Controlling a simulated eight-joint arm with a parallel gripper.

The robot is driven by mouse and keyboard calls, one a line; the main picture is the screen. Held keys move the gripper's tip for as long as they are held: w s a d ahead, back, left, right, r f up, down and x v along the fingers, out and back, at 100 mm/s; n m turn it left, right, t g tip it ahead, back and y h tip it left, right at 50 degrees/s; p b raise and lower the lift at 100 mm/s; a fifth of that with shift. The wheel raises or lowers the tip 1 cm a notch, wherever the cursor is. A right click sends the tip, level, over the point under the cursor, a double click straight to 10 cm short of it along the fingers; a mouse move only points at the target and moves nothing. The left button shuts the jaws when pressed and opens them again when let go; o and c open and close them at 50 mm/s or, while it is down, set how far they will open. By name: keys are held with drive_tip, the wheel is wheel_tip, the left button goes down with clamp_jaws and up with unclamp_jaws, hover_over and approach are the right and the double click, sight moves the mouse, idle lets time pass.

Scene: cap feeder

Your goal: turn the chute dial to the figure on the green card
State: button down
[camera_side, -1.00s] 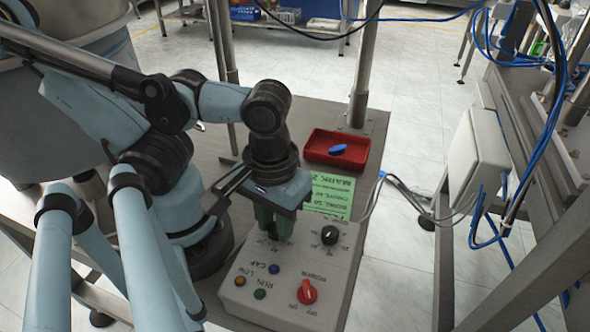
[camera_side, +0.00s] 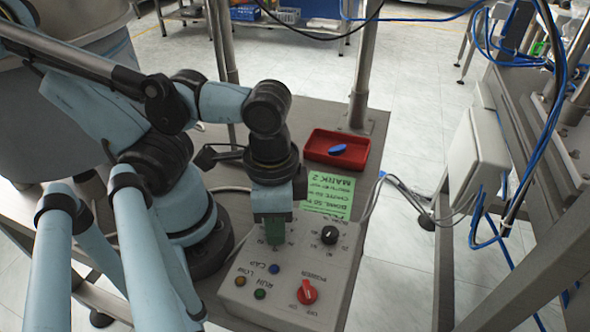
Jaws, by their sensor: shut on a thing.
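The grey control box (camera_side: 330,285) stands on the bench. My gripper (camera_side: 274,240), with green fingers, points down at its upper left part and is shut on a dial there. The fingers hide nearly all of that dial, so its setting cannot be read. A second black dial (camera_side: 329,235) stands free to the right, with small figures around it. The green card (camera_side: 328,194) lies behind the box. Its writing includes "CHUTE" and "BOWL 50"; the chute figure is too small to read surely.
A red rotary switch (camera_side: 307,292) and several small coloured buttons, one of them blue (camera_side: 274,269), sit on the box close to my gripper. A red tray (camera_side: 322,158) with a blue piece (camera_side: 338,149) stands behind. A cable runs along the bench's right edge.

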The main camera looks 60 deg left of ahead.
drive_tip(key=m, duration=0.5)
drive_tip(key=shift+r+m, duration=0.1)
drive_tip(key=shift+m, duration=0.2)
drive_tip(key=m, duration=1.4)
drive_tip(key=shift+d, duration=0.1)
drive_tip(key=shift+m, duration=0.3)
drive_tip(key=c, duration=0.9)
unclamp_jaws()
drive_tip(key=shift+o, duration=0.2)
wheel_tip(320, 180, up, 12)
